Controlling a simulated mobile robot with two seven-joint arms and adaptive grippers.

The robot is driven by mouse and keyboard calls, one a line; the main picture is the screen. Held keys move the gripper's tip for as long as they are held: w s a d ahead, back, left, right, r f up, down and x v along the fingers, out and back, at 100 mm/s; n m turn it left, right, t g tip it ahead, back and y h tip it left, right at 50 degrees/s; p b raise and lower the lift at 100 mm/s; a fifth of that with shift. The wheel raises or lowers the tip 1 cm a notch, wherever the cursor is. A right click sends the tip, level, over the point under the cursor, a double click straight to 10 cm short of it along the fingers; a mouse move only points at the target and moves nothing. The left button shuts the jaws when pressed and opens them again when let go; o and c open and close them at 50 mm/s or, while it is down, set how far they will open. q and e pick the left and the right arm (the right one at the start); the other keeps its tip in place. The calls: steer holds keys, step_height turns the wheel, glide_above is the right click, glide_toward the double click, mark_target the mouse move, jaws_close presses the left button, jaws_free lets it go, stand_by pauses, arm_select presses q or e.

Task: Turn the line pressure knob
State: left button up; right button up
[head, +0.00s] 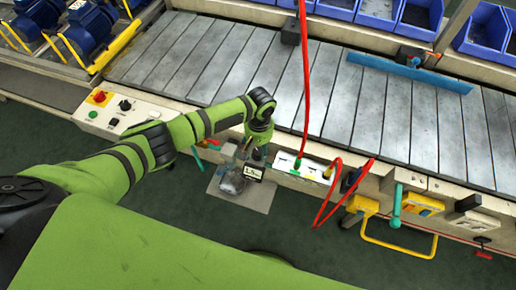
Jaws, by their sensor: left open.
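My left arm reaches in from the left, and its gripper (251,153) points down at the front edge of the conveyor line. Its jaws are open, beside a small display (253,174) that seems to read about 1.5. The line pressure knob is not clearly visible; it may be hidden behind the gripper near this display. I cannot tell whether the fingers touch anything. A clear and grey unit (231,183) sits just below the gripper over a grey plate (246,198). My right gripper is not in view.
A control box (104,112) with a red button, a black knob and a green button is at left. A red hose (304,75) rises from a white panel (303,170). A teal handle (396,206) and a yellow bar (398,249) stick out at right. The slatted conveyor (352,105) lies behind.

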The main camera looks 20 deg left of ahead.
mark_target(258, 154)
arm_select(q)
steer(key=shift+f, duration=1.25)
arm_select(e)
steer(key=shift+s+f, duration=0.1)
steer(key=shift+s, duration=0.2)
arm_select(q)
steer(key=c, duration=1.1)
